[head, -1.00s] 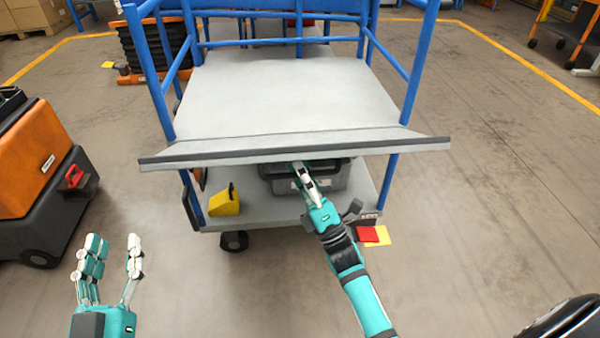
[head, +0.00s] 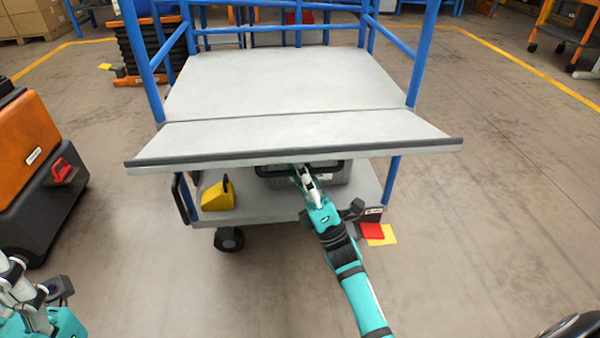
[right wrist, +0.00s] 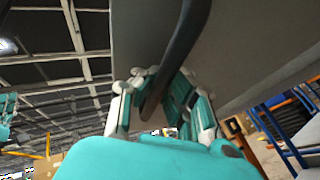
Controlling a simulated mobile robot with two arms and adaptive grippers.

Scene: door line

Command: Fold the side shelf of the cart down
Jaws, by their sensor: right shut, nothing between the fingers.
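The cart's side shelf (head: 290,138) is a grey flap with a dark outer rim, along the near edge of the cart's upper deck (head: 290,82). It extends toward me and looks roughly level; its exact tilt is hard to tell. My right gripper (head: 303,172) is at the middle of the shelf, just under its outer rim, shut and empty. In the right wrist view, the right fingers (right wrist: 160,100) are beside a dark curved bar (right wrist: 178,55) below a grey panel. My left gripper (head: 28,290) is low at the left, partly cut off, apart from the cart; its opening is unclear.
A grey case (head: 330,174) and a yellow block (head: 216,196) are on the lower deck. Red and yellow pieces (head: 378,232) lie by its right corner. An orange and black machine (head: 40,165) stands left. The floor to the right (head: 510,200) is clear.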

